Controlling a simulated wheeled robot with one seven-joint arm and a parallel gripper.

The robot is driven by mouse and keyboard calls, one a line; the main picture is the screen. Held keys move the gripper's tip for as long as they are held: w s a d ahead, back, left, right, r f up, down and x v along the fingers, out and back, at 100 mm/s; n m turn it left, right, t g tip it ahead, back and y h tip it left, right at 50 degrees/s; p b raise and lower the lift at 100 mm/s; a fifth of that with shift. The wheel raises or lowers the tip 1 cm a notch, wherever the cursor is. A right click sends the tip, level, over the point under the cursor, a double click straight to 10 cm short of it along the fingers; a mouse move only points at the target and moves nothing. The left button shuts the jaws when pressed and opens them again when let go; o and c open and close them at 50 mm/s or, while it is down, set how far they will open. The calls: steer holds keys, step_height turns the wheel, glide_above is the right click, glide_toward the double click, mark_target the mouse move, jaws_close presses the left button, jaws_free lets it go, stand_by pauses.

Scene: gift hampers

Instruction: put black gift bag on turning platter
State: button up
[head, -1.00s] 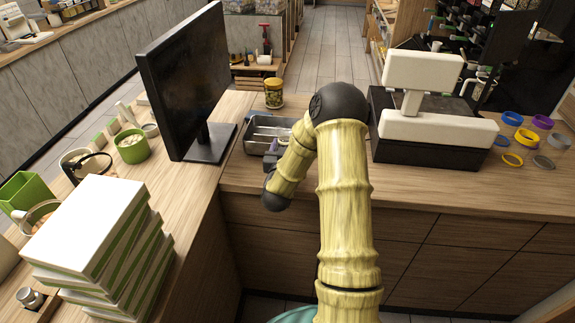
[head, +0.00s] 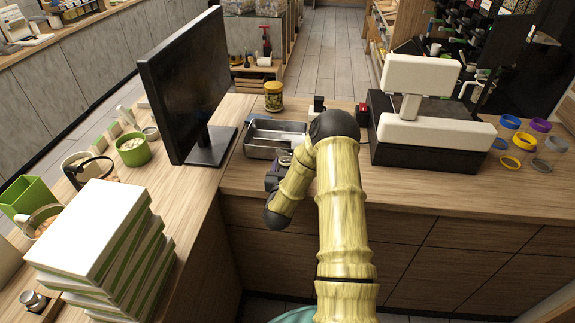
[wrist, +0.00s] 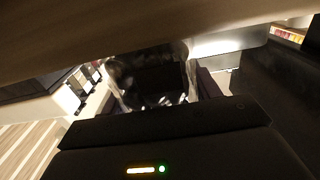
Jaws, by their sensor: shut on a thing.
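My gripper (head: 278,170) is at the front edge of the counter, just in front of the metal tray, partly hidden by my own arm. In the wrist view a shiny, clear-looking thing with a dark middle (wrist: 150,78) is between the fingers, and my gripper is shut on it. A small round jar-like shape (head: 285,157) shows at the gripper in the head view; it may be the same thing. I cannot make out a black gift bag or a turning platter for certain. A small black-and-white thing (head: 318,103) stands behind my elbow, too hidden to name.
The metal tray (head: 262,152) lies beside the black monitor (head: 188,85). A yellow-lidded jar (head: 273,97) stands behind it. A white-and-black register (head: 430,135) and several coloured rings (head: 510,162) are at right. Bare counter lies before the register.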

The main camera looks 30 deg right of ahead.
steer(key=shift+a, duration=0.1)
steer(key=shift+f, duration=0.15)
steer(key=o, duration=1)
steer(key=shift+r, duration=0.2)
steer(key=b+v, duration=0.4)
steer(key=v, duration=0.8)
steer(key=shift+w+a, duration=0.1)
steer(key=shift+w, duration=0.05)
